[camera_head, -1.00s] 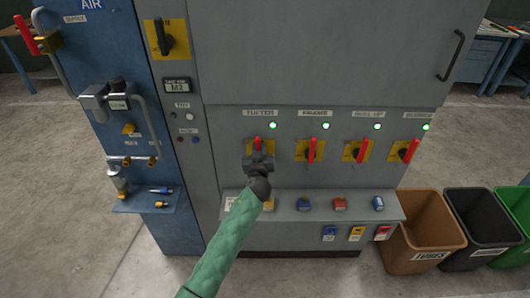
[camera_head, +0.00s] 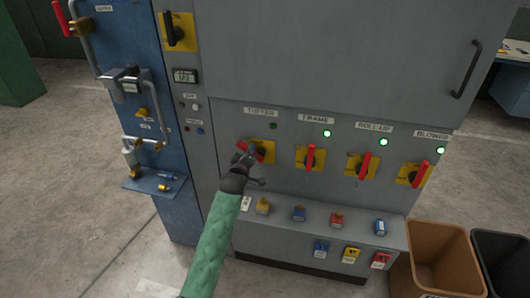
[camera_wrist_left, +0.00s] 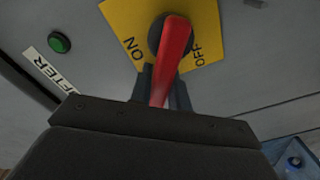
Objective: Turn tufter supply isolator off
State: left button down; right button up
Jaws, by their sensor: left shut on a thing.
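The tufter isolator has a red handle (camera_head: 256,150) on a yellow plate (camera_head: 265,158), below the TUFTER label (camera_head: 260,112). The handle is tilted over to the left instead of upright. The green lamp (camera_head: 273,125) beside the label is dark. My left gripper (camera_head: 244,157) is shut on the handle. In the left wrist view the red handle (camera_wrist_left: 172,60) lies between the fingers of my gripper (camera_wrist_left: 162,90), with ON and OFF printed on the yellow plate (camera_wrist_left: 128,22). That view shows the lamp (camera_wrist_left: 60,42) as dull green. My right gripper is not in view.
Frame (camera_head: 311,157), roll-up (camera_head: 361,166) and blower (camera_head: 414,174) isolators stand upright or slightly tilted to the right, their lamps lit. Padlocks sit on a ledge (camera_head: 275,222) below. A blue air panel (camera_head: 118,100) is at left, bins (camera_head: 440,255) at right.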

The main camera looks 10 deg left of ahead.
pick_arm(q)
jog(key=shift+a+f+n, duration=0.2)
jog(key=shift+f+n, duration=0.1)
jog(key=shift+n, duration=0.6)
jog(key=shift+a+f+n, duration=0.15)
jog(key=shift+f+n, duration=0.15)
jog(key=shift+n, duration=0.6)
jog(key=shift+a+f+n, duration=0.1)
jog(key=shift+f+n, duration=0.2)
jog(key=shift+n, duration=0.55)
jog(key=shift+f+n, duration=0.3)
jog(key=shift+n, duration=0.55)
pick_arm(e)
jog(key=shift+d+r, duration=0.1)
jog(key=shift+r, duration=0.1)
pick_arm(q)
jog(key=c, duration=1.3)
grip_release()
jog(key=shift+f, duration=0.1)
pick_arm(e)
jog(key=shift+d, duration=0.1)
